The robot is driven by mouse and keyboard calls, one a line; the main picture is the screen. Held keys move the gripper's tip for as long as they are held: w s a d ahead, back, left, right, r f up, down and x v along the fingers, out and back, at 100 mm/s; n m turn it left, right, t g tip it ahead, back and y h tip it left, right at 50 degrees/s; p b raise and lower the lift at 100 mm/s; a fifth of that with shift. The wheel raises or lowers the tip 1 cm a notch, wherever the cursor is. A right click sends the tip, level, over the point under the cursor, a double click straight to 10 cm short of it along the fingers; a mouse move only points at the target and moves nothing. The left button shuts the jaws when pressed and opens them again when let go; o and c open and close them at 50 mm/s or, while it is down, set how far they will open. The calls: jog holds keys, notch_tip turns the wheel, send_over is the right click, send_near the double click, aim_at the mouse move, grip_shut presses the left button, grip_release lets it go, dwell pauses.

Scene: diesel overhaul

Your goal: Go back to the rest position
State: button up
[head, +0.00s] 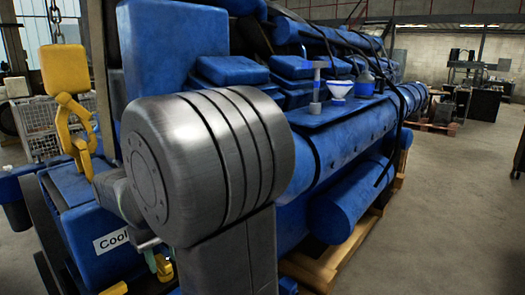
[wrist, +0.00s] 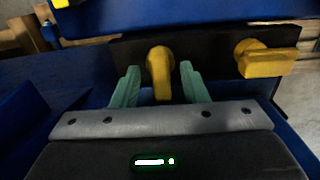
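My gripper (wrist: 159,68) is open in the wrist view, its two teal fingers spread apart. A yellow valve handle (wrist: 160,78) stands between the fingers, with a visible gap on either side. A second yellow valve handle (wrist: 266,60) is to the right, turned sideways on the same dark bar (wrist: 205,50). In the head view my large grey arm joint hides most of the gripper. A yellow handle (head: 162,267) shows low beside the arm, and another yellow piece (head: 115,289) is at the bottom edge.
The blue engine (head: 345,125) fills the middle on a wooden pallet (head: 335,262). A yellow hoist hook (head: 66,70) hangs at left.

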notch_tip(320, 180, up, 14)
notch_tip(320, 180, down, 14)
jog(key=shift+r, duration=0.1)
jog(key=shift+f, duration=0.3)
jog(key=m+b, duration=0.3)
jog(key=m, duration=0.3)
jog(key=shift+s+a+b, duration=0.1)
jog(key=shift+a+b, duration=0.05)
jog(key=shift+b, duration=0.15)
jog(key=shift+r+m+b, duration=0.15)
jog(key=shift+m+b, duration=0.15)
jog(key=shift+m, duration=0.4)
jog(key=shift+r, duration=0.1)
